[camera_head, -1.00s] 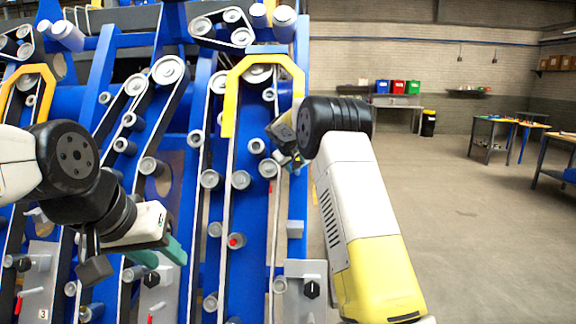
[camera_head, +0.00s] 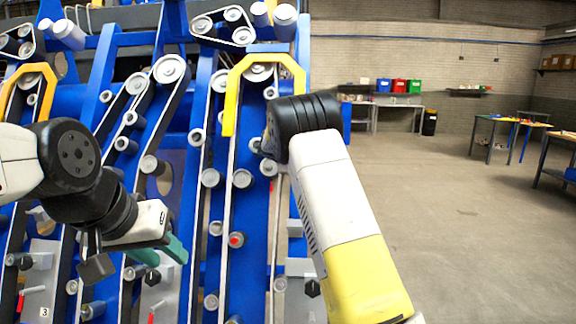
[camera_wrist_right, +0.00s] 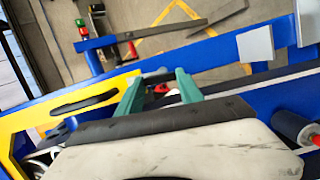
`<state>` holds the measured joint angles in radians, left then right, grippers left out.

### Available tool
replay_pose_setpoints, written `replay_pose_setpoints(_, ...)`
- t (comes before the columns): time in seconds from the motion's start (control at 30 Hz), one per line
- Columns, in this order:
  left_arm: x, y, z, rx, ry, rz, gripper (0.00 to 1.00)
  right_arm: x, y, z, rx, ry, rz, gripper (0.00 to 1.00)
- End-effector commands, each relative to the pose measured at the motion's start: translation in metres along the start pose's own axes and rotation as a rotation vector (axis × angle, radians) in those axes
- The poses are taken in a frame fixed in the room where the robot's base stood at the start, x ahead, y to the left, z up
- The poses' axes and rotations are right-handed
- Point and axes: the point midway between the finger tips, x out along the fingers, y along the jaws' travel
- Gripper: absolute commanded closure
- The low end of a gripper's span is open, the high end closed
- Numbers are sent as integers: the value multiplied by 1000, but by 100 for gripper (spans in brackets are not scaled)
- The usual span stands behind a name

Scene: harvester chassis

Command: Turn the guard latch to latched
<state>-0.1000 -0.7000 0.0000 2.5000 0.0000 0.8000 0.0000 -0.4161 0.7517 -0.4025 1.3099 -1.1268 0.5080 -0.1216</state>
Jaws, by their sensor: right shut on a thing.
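The yellow guard (camera_head: 262,62) arches over belts and rollers on the blue chassis in the head view. In the right wrist view its yellow plate (camera_wrist_right: 22,130) with a dark slot lies at the left. My right gripper (camera_wrist_right: 159,80) has its two green fingers around a small red and dark part (camera_wrist_right: 160,88), which I take for the guard latch, near the guard's edge; the fingers mostly hide it, so its angle cannot be read. In the head view my right arm hides that gripper. My left gripper (camera_head: 162,251) is empty, its green fingers apart, in front of the chassis's lower left.
Blue chassis beams, belts and grey rollers (camera_head: 241,179) crowd close around both grippers. A blue rail (camera_wrist_right: 265,98) runs beside the right gripper. Right of the chassis is open floor (camera_head: 430,220). Tables and coloured bins (camera_head: 399,86) stand far back.

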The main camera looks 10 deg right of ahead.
Motion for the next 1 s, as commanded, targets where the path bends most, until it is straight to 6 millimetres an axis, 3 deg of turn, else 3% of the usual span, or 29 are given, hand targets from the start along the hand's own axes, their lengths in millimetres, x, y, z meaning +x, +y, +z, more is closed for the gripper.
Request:
replay_pose_setpoints(0.77, 0, 0, 0, 0, 0, 0, 64, 0, -1, -1, -103, 2, 26, 97)
replay_pose_setpoints(0.8, 0, 0, 0, 0, 0, 0, 64, 0, -2, -1, -103, 2, 26, 52)
replay_pose_setpoints(0.9, 0, 0, 0, 0, 0, 0, 64, 0, -1, -1, -102, 2, 26, 35)
replay_pose_setpoints(1.0, 0, 0, 0, 0, 0, 0, 64, 0, -1, -1, -101, 1, 26, 35)
